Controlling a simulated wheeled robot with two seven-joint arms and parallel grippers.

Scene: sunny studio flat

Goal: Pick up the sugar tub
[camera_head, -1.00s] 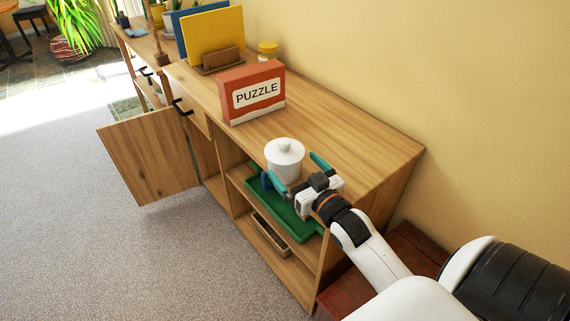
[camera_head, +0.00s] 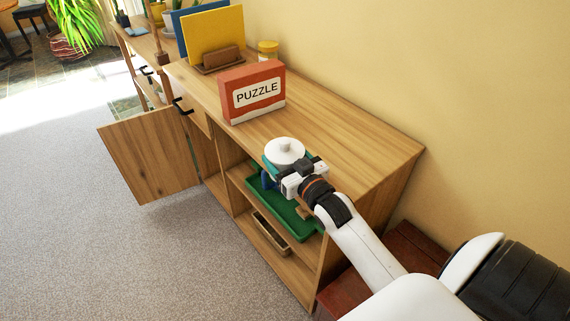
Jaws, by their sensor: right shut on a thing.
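The sugar tub (camera_head: 285,148) is a white lidded pot with a small round knob. It stands upright at the front edge of the wooden sideboard top. My right gripper (camera_head: 287,163) reaches it from the lower right and is shut on its body, with teal fingers on either side. The gripper hides the tub's lower part, so I cannot tell whether its base still touches the wood. My left gripper is not in the picture.
A red puzzle box (camera_head: 252,92) stands behind the tub to the left. Yellow and blue boards (camera_head: 216,36) stand farther back near a yellow jar (camera_head: 268,50). A cabinet door (camera_head: 150,155) hangs open. A green tray (camera_head: 283,210) sits on the shelf below.

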